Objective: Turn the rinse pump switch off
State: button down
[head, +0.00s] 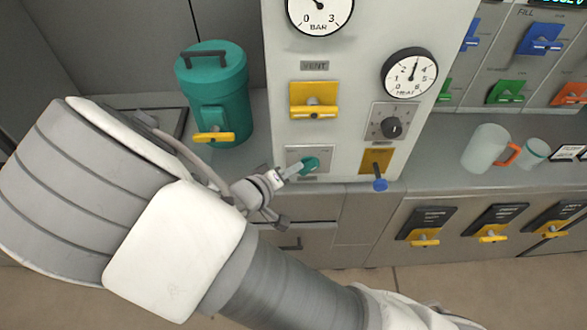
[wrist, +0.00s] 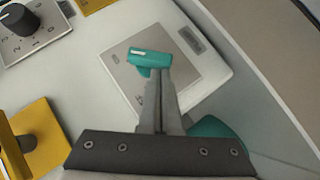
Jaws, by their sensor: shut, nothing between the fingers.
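A teal switch lever (head: 310,165) sits on a light metal plate (head: 297,154) low on the front of the white panel. In the wrist view the teal lever (wrist: 150,57) shows beyond my fingertips, on its plate (wrist: 125,75) with a small grey label too blurred to read. I cannot confirm from lettering that it is the rinse pump switch. My gripper (head: 293,170) is shut and empty, with its tips at the teal lever. In the wrist view my shut fingers (wrist: 161,85) overlap the lever's edge; whether they touch it is unclear.
A yellow vent handle (head: 314,101), a black dial (head: 391,127) and a blue-tipped lever (head: 380,184) share the panel. A teal canister (head: 213,85) with a yellow tap stands close on the left. A frosted jug (head: 485,149) stands on the counter at right.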

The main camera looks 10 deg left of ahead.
jog(key=shift+f+n+h+b, duration=0.3)
jog(key=shift+b, duration=0.25)
jog(key=f+n+t+h+b, duration=0.1)
jog(key=n+t+b, duration=0.1)
jog(key=n+t, duration=0.1)
jog(key=d+f+n+t+h+b, duration=0.1)
jog(key=f+n+t+b, duration=0.1)
jog(key=n+t+b, duration=0.1)
jog(key=d+f+n+t+h+b, duration=0.1)
jog(key=n+t+b, duration=0.2)
jog(key=n, duration=0.2)
jog(key=shift+w+f+n+t+h, duration=0.2)
jog(key=shift+w+n+t+h, duration=0.1)
jog(key=shift+t+h, duration=0.1)
jog(key=shift+d, duration=0.15)
dwell(0.5)
jog(key=shift+f, duration=0.1)
jog(key=f+b+v, duration=0.1)
jog(key=v, duration=0.5)
jog(key=w+a+b+v, duration=0.1)
jog(key=v, duration=0.5)
jog(key=shift+a+f+b, duration=0.3)
jog(key=shift+f, duration=0.3)
